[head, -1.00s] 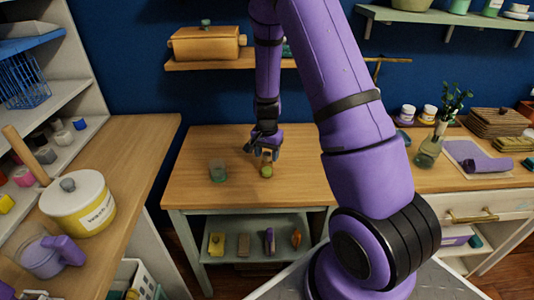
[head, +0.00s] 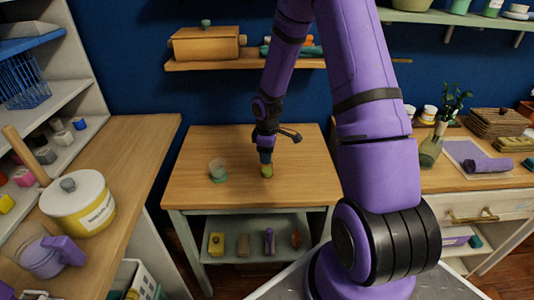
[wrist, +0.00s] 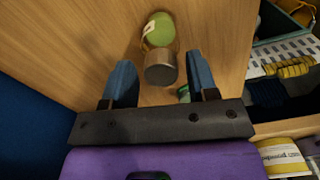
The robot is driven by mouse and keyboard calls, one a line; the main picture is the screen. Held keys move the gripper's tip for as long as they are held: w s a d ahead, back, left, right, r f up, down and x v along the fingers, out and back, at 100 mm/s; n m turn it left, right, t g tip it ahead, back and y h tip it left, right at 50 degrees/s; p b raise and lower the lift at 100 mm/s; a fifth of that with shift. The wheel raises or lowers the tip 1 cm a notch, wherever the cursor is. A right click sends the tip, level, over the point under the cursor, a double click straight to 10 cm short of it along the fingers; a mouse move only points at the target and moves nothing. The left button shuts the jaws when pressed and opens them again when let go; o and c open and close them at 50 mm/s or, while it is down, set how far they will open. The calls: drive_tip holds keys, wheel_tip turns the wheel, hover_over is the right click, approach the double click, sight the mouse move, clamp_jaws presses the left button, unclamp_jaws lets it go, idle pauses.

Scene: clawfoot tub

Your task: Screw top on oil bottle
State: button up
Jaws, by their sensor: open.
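The oil bottle (head: 266,171) is small and yellow-green and stands on the wooden table. In the wrist view it is a green bottle (wrist: 160,29) with a pale label. A grey metal top (wrist: 160,68) shows at its near end, in line with it; I cannot tell whether it is screwed on. My gripper (head: 265,158) is just above the bottle. In the wrist view its two blue fingers (wrist: 161,78) are open, one on each side of the metal top, with visible gaps.
A clear greenish glass (head: 218,171) stands on the table left of the bottle. A wooden table (head: 205,145) has free room around both. A lower shelf (head: 255,255) holds several small items. A left counter holds a cream pot (head: 78,205). A wall shelf (head: 220,64) is behind the arm.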

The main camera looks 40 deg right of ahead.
drive_tip(key=shift+n, duration=1.1)
drive_tip(key=c, duration=0.8)
drive_tip(key=shift+c, duration=0.2)
